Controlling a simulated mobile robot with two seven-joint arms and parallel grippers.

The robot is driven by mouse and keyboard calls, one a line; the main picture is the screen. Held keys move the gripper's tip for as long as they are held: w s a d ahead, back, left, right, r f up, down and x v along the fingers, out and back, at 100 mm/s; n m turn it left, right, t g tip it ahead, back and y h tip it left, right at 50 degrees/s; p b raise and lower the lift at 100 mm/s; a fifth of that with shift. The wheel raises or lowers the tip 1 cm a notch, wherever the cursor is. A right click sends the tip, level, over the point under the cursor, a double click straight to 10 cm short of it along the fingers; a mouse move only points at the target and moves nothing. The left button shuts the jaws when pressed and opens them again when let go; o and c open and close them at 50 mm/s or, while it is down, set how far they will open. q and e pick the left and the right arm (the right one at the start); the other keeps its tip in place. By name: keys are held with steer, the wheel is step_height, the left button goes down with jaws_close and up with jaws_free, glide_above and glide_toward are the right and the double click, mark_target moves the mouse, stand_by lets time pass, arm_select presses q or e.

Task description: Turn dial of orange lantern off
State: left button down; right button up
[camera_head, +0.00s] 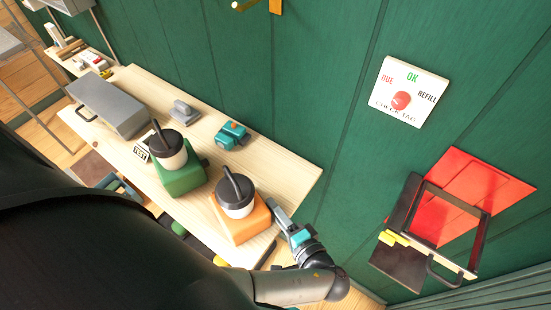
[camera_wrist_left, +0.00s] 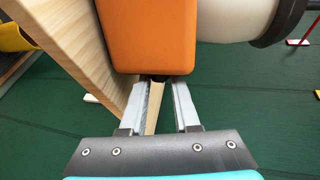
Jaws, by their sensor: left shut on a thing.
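The orange lantern (camera_head: 247,231) stands near the right end of the wooden bench, with a pale globe and a dark cap with a handle. Its orange body (camera_wrist_left: 150,35) fills the upper middle of the left wrist view. My left gripper (camera_head: 279,210) is at the lantern's right side. In the left wrist view, my left gripper's fingertips (camera_wrist_left: 163,84) are at the edge of the orange body, closed around a small dark dial (camera_wrist_left: 160,78). Most of the dial is hidden, and its setting cannot be read. My right gripper is not in view.
A green lantern (camera_head: 180,180) stands left of the orange one. A teal device (camera_head: 232,135), a grey handled tool (camera_head: 184,112) and a grey box (camera_head: 112,104) are on the bench (camera_head: 287,172). A green wall (camera_head: 330,100) with a check-tag sign (camera_head: 409,91) rises behind.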

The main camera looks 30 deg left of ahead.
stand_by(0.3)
arm_select(q)
steer(key=c, duration=0.6)
jaws_free()
steer(key=shift+c, duration=0.2)
